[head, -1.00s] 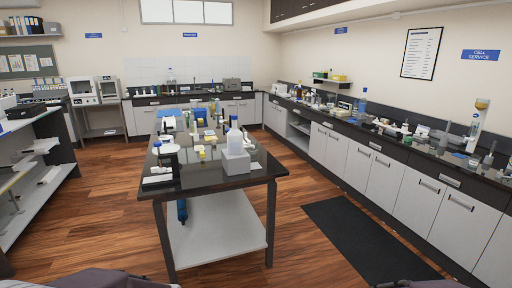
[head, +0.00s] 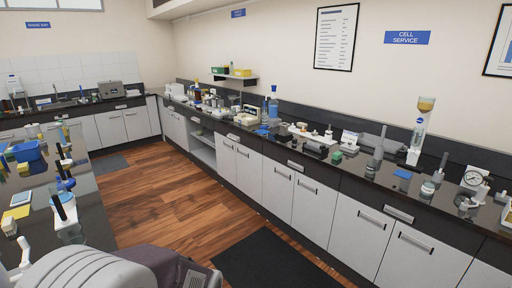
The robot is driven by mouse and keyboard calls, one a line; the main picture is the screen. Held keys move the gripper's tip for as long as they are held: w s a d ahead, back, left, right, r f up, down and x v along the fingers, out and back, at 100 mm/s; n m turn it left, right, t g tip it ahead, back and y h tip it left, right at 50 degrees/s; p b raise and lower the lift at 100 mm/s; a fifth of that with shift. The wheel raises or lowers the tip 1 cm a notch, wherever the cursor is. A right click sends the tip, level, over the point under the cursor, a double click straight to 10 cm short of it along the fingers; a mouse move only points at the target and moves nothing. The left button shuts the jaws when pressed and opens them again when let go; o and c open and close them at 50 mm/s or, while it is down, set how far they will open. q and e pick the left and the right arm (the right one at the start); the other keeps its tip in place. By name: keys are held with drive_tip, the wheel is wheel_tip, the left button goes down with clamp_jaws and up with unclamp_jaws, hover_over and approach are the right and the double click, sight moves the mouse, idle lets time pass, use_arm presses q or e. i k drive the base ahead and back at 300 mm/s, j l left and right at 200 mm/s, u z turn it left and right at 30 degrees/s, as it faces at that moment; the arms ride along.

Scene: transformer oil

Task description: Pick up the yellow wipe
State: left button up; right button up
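A flat yellow piece (head: 17,213) lies on the dark island table at the lower left of the head view. It looks like the yellow wipe, but it is small and I cannot be sure. A pale blue flat piece (head: 21,198) lies just behind it. Part of one of my arms fills the bottom left, in front of the table's near end. No gripper fingers show in the view, so I cannot see either gripper or anything held.
The island table (head: 97,218) also carries a blue tray (head: 27,151) and several small items. A long, crowded counter (head: 345,181) runs along the right wall. A shelf there holds a yellow box (head: 242,73). Wooden floor (head: 170,193) and a black mat (head: 262,262) lie clear between them.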

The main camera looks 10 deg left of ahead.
sight(21, 167)
drive_tip(key=i+u, duration=0.25)
drive_tip(key=i, duration=0.25)
drive_tip(key=i+l+u, duration=0.1)
drive_tip(key=i+u, duration=0.15)
drive_tip(key=i, duration=0.2)
drive_tip(key=i+l+u, duration=0.25)
drive_tip(key=i, duration=0.2)
drive_tip(key=i+j+u, duration=0.2)
drive_tip(key=i+u, duration=0.15)
drive_tip(key=i, duration=0.15)
drive_tip(key=i+u, duration=0.35)
drive_tip(key=i, duration=0.15)
drive_tip(key=i+u, duration=0.35)
drive_tip(key=i, duration=0.15)
drive_tip(key=i+u, duration=0.1)
drive_tip(key=i, duration=0.45)
drive_tip(key=i+l, duration=0.1)
drive_tip(key=i, duration=0.45)
drive_tip(key=i+l+u, duration=0.15)
drive_tip(key=i, duration=0.4)
drive_tip(key=i+l+u, duration=0.1)
drive_tip(key=i, duration=0.45)
